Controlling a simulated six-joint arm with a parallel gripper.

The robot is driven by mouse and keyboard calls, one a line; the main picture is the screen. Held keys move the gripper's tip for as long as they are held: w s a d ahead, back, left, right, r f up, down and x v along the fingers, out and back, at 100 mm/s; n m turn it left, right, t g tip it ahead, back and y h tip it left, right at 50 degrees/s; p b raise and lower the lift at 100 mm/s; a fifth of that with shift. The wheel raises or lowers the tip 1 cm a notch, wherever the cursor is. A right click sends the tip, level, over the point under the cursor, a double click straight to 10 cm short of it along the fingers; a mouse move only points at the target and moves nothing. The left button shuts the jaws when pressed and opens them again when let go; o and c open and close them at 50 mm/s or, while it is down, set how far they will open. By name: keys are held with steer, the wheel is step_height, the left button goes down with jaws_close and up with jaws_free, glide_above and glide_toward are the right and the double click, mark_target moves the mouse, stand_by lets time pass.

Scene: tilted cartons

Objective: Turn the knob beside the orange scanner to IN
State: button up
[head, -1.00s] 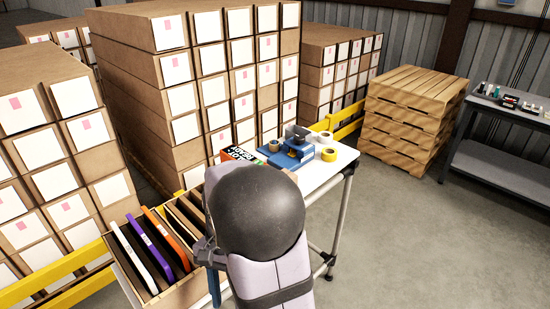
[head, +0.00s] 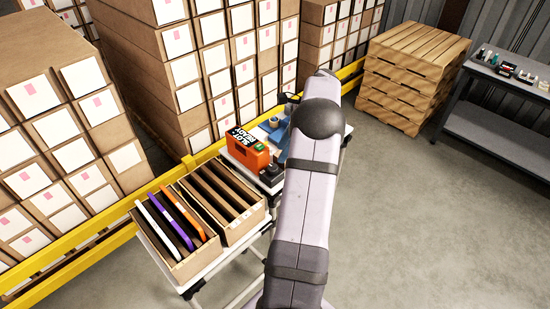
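The orange scanner (head: 243,158) is a box with a black-and-white lettered top, standing on a white cart in the middle of the head view. A small black device (head: 270,173), which looks like the knob, sits at its right side near the cart's front. Its markings and setting are too small to read. My arm reaches up the picture just right of the device. A small dark part of my gripper (head: 288,98) shows past the arm's left side, beyond the scanner and apart from it. The fingers are not clear, and the arm hides part of the cart.
A blue tape dispenser (head: 277,132) lies behind the scanner, partly hidden by my arm. Cartons (head: 183,262) with upright folders stand at the left front. A yellow rail (head: 115,232) and stacked boxes are behind. Floor at the right is clear, before wooden pallets (head: 413,75) and a bench (head: 500,120).

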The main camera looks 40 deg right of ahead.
mark_target(272, 167)
steer(key=shift+p+x, duration=1.25)
steer(key=shift+x, duration=2.45)
steer(key=c, duration=0.8)
